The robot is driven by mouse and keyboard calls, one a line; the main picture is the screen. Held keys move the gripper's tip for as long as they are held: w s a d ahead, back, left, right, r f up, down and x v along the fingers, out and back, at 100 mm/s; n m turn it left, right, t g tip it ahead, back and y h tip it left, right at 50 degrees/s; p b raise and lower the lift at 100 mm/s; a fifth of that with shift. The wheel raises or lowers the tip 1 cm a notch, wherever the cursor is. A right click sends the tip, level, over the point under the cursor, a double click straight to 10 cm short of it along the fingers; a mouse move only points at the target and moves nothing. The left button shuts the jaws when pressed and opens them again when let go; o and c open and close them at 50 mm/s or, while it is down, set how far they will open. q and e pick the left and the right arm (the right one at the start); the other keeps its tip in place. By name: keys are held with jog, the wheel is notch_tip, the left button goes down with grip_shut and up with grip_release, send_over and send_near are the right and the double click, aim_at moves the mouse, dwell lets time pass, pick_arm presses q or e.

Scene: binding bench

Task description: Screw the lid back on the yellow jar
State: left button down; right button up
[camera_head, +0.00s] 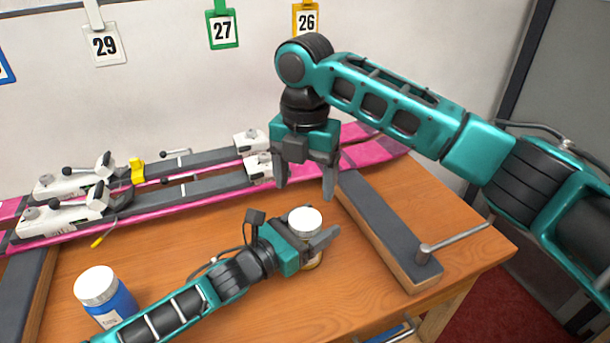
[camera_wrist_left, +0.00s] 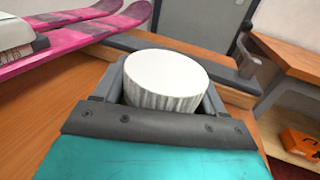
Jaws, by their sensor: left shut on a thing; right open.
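The yellow jar (camera_head: 315,261) stands upright on the bench, mostly hidden by my left gripper (camera_head: 320,243). Its white ribbed lid (camera_head: 305,220) sits on top; I cannot tell how tightly. The lid fills the middle of the left wrist view (camera_wrist_left: 166,80), between the fingers. My left gripper is shut on the jar from the side, below the lid. My right gripper (camera_head: 305,192) is open and empty, pointing down above the lid, with a gap between.
A blue jar (camera_head: 122,303) with a white lid stands at the lower left. Pink skis (camera_head: 220,195) with white bindings lie across the back. A dark-topped rest (camera_head: 385,225) with a metal handle (camera_head: 455,238) stands to the right. Number tags hang on the wall.

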aim_at(305, 218)
notch_tip(305, 218, down, 8)
jog(key=shift+r, duration=0.1)
dwell(0.4)
jog(key=c, duration=0.9)
jog(key=shift+c, duration=0.2)
jog(key=m, duration=0.3)
jog(key=o, duration=1.2)
jog(key=shift+r, duration=0.1)
